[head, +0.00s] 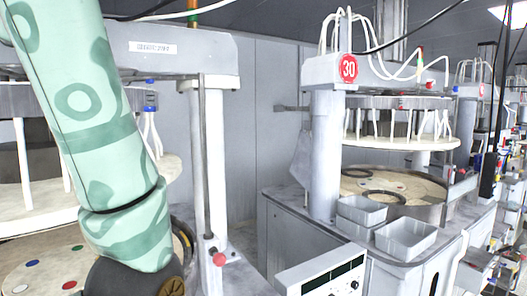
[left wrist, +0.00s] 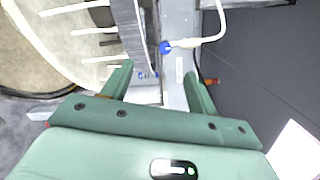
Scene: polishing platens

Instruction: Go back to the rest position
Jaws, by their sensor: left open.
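My left arm (head: 95,120), green with darker patterns, comes down across the left of the head view; its gripper does not show there. In the left wrist view my left gripper (left wrist: 157,82) is open, its two green fingers apart with nothing between them. Beyond the fingers are a grey machine column and a blue fitting (left wrist: 166,47) with a white hose. I cannot tell the distance from the fingertips to them. My right gripper is in neither view.
A polishing machine stands close behind my left arm, with a platen (head: 40,262) holding coloured spots. A second machine with a red 30 sign (head: 348,67) is at centre right, with two grey trays (head: 405,239) on its front. A control panel (head: 330,280) sits at the bottom.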

